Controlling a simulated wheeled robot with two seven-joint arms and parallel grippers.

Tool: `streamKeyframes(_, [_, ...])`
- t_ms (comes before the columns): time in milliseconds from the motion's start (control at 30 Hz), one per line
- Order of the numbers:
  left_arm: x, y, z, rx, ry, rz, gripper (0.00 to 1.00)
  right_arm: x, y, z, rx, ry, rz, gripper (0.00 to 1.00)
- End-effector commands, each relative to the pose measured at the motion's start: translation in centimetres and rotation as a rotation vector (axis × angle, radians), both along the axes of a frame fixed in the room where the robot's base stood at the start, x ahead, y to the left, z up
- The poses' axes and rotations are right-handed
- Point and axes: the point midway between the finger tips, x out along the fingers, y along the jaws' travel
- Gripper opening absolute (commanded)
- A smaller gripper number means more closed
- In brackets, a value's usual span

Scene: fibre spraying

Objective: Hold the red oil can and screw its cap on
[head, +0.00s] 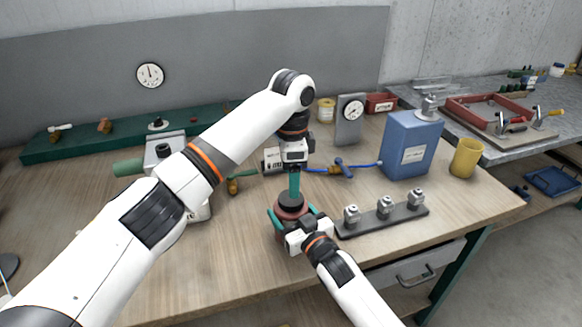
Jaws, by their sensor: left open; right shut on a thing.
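The red oil can (291,214) stands upright near the front edge of the wooden workbench (190,268). It has a dark round cap or top (290,200); whether this is screwed down cannot be told. My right gripper (290,220) is shut on the can, its teal fingers around the can's sides from the front. My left gripper (294,190) points straight down directly above the dark cap. Its teal fingers overlap in this view and it is open. Whether its fingertips touch the cap cannot be told.
Right of the can is a dark strip (384,221) with three metal fittings. Behind stand a blue canister (409,147), a yellow cup (466,158) and a blue hose tool (342,168). A grey machine (168,152) is left, partly hidden by my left arm. The front-left bench is clear.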

Motion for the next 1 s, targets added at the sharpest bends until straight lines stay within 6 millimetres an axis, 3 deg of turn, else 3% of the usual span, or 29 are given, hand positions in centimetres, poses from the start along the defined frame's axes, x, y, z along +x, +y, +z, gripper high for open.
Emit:
streamKeyframes(200, [0.1,0.1,1.3,0.000,-0.003,0.488,0.71,0.0,0.0,-0.1,0.000,0.002,0.000,0.11])
streamKeyframes(433, [0.0,0.1,2.2,-0.001,0.000,0.857,0.71,0.0,0.0,-0.1,0.000,0.002,0.000,0.11])
streamKeyframes(633, [0.0,0.2,2.4,0.000,0.002,0.978,0.71,0.0,0.0,-0.1,-0.001,0.002,0.000,0.11])
streamKeyframes(1000, [0.0,0.2,2.2,0.000,0.003,0.984,0.71,0.0,0.0,-0.1,0.000,0.002,0.000,0.11])
